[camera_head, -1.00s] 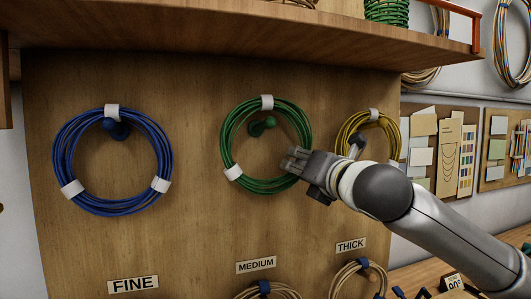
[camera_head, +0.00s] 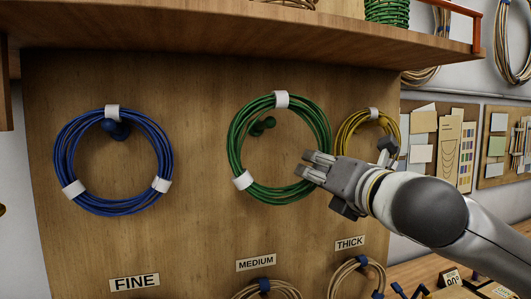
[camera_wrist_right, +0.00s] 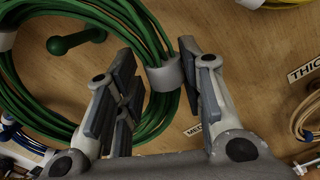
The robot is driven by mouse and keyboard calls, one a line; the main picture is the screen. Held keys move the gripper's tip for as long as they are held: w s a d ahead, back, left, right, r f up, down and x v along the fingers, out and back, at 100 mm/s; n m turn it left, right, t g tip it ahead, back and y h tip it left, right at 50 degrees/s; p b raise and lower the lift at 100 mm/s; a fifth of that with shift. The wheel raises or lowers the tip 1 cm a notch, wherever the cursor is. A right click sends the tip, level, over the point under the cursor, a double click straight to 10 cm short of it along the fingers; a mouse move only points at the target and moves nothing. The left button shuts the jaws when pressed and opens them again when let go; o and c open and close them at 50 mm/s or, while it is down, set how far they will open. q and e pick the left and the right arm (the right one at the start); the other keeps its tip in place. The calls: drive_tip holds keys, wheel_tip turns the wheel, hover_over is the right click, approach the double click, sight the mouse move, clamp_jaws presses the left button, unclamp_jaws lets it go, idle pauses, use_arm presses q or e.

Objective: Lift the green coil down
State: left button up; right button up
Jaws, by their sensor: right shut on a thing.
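The green coil (camera_head: 236,150), bound with white ties, is in front of the board above the MEDIUM label. It also shows in the right wrist view (camera_wrist_right: 30,110). My right gripper (camera_head: 310,165) is shut on its lower right side; the wrist view shows the fingers (camera_wrist_right: 158,85) on both sides of the strands near a white tie (camera_wrist_right: 166,75). The green peg (camera_head: 262,125) shows inside the ring, with the coil's top strands well above it. I cannot tell whether the ring has cleared the peg's tip. My left gripper is not in view.
A blue coil (camera_head: 60,160) hangs at the left and a yellow coil (camera_head: 345,130) close by at the right, partly behind my right arm. A wooden shelf (camera_head: 200,28) juts out above. Tan coils (camera_head: 268,290) hang below the labels.

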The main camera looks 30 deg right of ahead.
drive_tip(key=shift+v, duration=2.1)
